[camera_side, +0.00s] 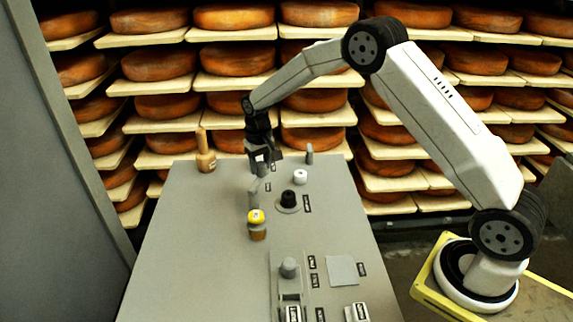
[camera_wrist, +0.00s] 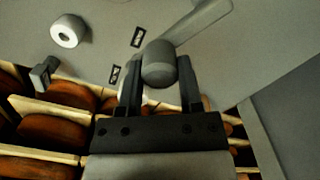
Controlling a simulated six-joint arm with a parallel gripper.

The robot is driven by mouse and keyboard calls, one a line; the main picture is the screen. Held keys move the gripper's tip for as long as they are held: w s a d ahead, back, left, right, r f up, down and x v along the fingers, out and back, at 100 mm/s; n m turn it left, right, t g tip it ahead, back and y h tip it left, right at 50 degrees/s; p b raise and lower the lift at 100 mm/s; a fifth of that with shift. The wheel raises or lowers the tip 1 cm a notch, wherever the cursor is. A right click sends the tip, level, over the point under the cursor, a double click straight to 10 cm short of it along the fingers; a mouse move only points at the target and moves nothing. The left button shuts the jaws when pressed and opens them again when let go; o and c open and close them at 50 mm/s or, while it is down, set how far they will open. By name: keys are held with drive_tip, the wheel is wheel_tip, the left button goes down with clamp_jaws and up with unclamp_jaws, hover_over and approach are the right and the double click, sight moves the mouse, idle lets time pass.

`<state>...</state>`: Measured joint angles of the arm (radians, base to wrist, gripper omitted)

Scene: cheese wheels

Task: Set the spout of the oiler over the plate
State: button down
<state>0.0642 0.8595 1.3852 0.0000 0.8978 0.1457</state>
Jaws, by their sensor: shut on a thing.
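My gripper (camera_side: 262,160) is low over the far part of the grey table. In the wrist view its fingers (camera_wrist: 159,88) are closed on either side of a rounded grey knob (camera_wrist: 158,62). A grey arm (camera_wrist: 200,25), which looks like the oiler's spout, runs from near the knob to the upper right. In the side view this grey arm (camera_side: 257,187) reaches from under the gripper toward the near side. A flat grey square (camera_side: 342,270) lies at the near right; I cannot tell whether it is the plate. The fingers hide part of the knob and what lies beneath.
A yellow-capped jar (camera_side: 257,228) stands near the grey arm. A black knob on a round base (camera_side: 288,201), a white cylinder (camera_side: 300,177) and a grey post (camera_side: 309,154) stand to the right. Cheese shelves line the back.

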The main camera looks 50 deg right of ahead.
drive_tip(key=m, duration=0.1)
drive_tip(key=s+m, duration=0.1)
drive_tip(key=m, duration=0.1)
drive_tip(key=shift+s+d+r, duration=0.1)
drive_tip(key=shift+s+d, duration=0.1)
drive_tip(key=shift+s, duration=0.05)
drive_tip(key=s+m, duration=0.1)
drive_tip(key=m, duration=0.1)
drive_tip(key=s+m, duration=0.1)
drive_tip(key=m, duration=0.2)
drive_tip(key=s+m, duration=0.1)
drive_tip(key=m, duration=0.1)
drive_tip(key=shift+s+a, duration=0.3)
drive_tip(key=shift+s, duration=0.1)
drive_tip(key=shift+m, duration=0.3)
drive_tip(key=shift+c, duration=1.3)
unclamp_jaws()
drive_tip(key=shift+r, duration=0.1)
wheel_tip(320, 180, up, 8)
drive_tip(key=shift+f, duration=0.2)
drive_tip(key=shift+s, duration=0.2)
